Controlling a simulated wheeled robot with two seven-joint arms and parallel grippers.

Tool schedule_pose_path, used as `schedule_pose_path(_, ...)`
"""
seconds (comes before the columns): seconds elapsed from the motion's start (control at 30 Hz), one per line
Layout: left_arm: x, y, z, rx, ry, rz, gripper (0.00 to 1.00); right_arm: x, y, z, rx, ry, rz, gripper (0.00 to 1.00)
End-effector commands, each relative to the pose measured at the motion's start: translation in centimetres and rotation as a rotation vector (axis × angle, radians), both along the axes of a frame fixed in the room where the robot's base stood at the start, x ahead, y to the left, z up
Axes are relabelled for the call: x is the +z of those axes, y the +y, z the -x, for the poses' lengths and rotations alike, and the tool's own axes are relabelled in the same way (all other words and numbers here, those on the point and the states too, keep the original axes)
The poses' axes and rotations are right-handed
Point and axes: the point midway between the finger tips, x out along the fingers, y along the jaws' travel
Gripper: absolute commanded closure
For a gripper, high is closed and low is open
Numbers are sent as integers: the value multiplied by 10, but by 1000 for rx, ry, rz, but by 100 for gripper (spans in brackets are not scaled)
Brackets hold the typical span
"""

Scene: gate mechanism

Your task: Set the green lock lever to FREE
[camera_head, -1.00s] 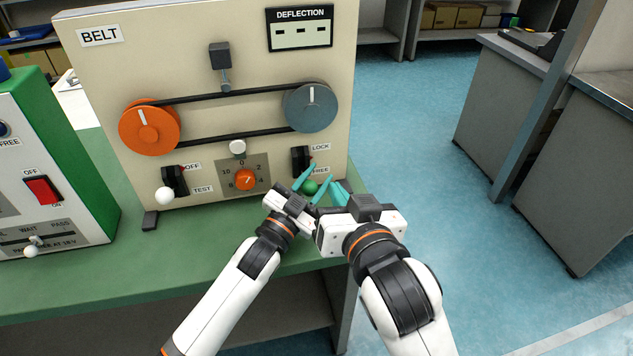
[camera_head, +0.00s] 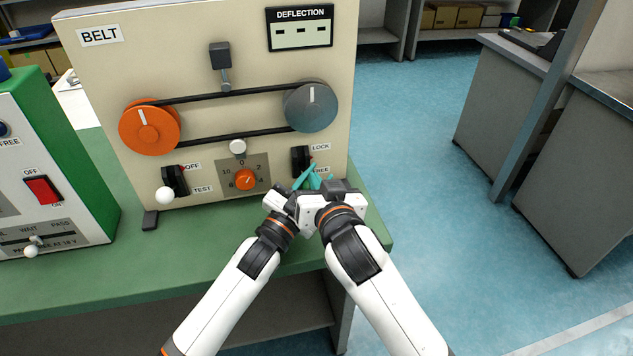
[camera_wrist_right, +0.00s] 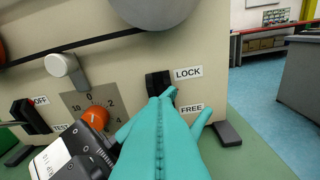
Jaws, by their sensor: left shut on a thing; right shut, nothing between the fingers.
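The lock lever's black housing (camera_head: 300,161) is on the lower right of the BELT panel, beside the LOCK and FREE labels. It also shows in the right wrist view (camera_wrist_right: 156,83). The lever's green knob is hidden behind teal fingers, so its exact position cannot be told. My left gripper (camera_head: 303,181) is at the lever, shut on the green knob. My right gripper (camera_head: 317,183) is shut and empty, close against the left gripper at the lever. Its teal fingers (camera_wrist_right: 160,140) cover the knob area in the right wrist view.
An orange dial (camera_head: 245,179) and a white-knobbed OFF/TEST lever (camera_head: 165,195) are left of the lock lever. A belt runs between an orange pulley (camera_head: 148,128) and a grey pulley (camera_head: 310,107) above. The green bench (camera_head: 230,235) is clear in front.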

Motion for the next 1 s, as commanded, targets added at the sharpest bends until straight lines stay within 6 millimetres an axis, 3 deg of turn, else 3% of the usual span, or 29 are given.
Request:
schedule_pose_path(0.2, 0, 0, 0, 0, 0, -1, 100, -1, 0, 0, 0, 1, 0, 100)
schedule_pose_path(0.4, 0, 0, 0, 0, 0, 0, 100, -16, 1, 2, 0, 5, 0, 100)
schedule_pose_path(0.63, 2, 0, 0, -1, -3, 3, 100, -21, 1, 3, -1, 15, 7, 100)
schedule_pose_path(0.67, 2, 0, 0, -1, -4, 3, 66, -22, 1, 3, 0, 16, 7, 100)
schedule_pose_path(0.77, 3, 0, 0, 0, -6, 3, 50, -21, 1, 3, 0, 14, 6, 100)
schedule_pose_path(1.0, 1, 0, 0, -1, -2, 1, 49, -17, 1, 3, -1, 5, 3, 100)
